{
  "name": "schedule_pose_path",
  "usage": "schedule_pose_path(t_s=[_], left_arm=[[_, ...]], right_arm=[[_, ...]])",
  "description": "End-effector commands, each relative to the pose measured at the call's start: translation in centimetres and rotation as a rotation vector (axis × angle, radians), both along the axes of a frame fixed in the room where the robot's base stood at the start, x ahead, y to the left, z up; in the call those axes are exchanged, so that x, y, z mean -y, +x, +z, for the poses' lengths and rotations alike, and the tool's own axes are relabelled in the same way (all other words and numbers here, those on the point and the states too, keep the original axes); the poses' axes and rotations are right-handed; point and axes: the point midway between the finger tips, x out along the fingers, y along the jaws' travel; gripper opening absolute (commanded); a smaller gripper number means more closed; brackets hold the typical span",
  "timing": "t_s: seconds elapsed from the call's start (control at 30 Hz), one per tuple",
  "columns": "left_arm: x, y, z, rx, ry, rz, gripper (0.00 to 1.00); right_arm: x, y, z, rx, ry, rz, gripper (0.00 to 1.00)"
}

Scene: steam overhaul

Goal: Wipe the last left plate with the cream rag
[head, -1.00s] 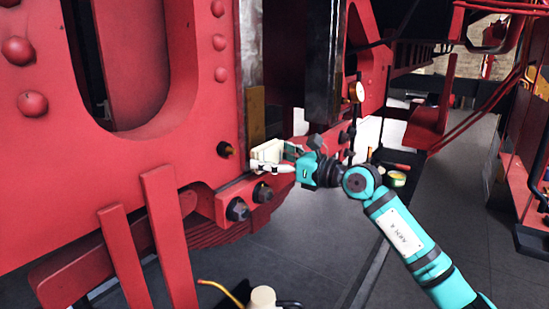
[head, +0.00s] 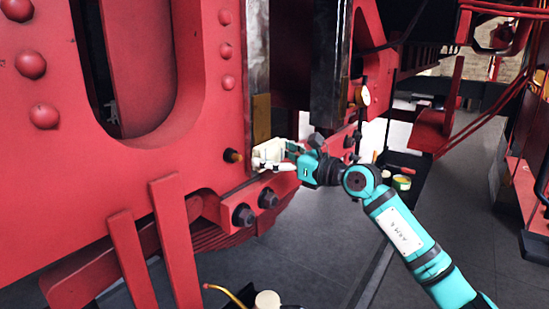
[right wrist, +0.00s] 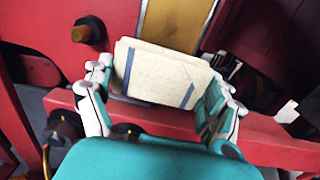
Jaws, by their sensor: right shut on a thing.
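My right gripper (head: 278,163) is shut on a folded cream rag with blue stripes; the rag (right wrist: 160,75) sits between both fingers (right wrist: 158,98) in the right wrist view. In the head view the rag (head: 266,152) is at the lower end of a brass-coloured plate (head: 262,118) on the red frame. This plate also shows just behind the rag in the right wrist view (right wrist: 175,22). I cannot tell whether the rag touches it. My left gripper is not in view.
A dark bolt (head: 233,156) sticks out left of the plate. Large bolts (head: 243,215) stand out on the red beam below. A round gauge (head: 363,96) and a dark tray (head: 405,170) with a tin (head: 401,182) are to the right. Grey floor (head: 455,210) is clear at right.

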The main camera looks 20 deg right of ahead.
Motion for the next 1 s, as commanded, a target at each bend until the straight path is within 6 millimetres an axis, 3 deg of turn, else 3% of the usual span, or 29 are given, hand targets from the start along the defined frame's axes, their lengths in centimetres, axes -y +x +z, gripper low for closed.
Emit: schedule_pose_path(t_s=[0.2, 0.43, 1.0], left_arm=[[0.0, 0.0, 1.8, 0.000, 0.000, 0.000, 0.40], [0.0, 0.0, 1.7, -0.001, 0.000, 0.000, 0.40], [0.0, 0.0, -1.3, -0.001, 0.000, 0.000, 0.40]], right_arm=[[0.1, -0.1, 2.2, 0.001, -0.001, 0.000, 0.62], [-0.1, 0.2, 2.2, -0.001, 0.001, 0.000, 0.62], [-0.4, 0.4, -2.0, -0.003, 0.000, 0.001, 0.62]])
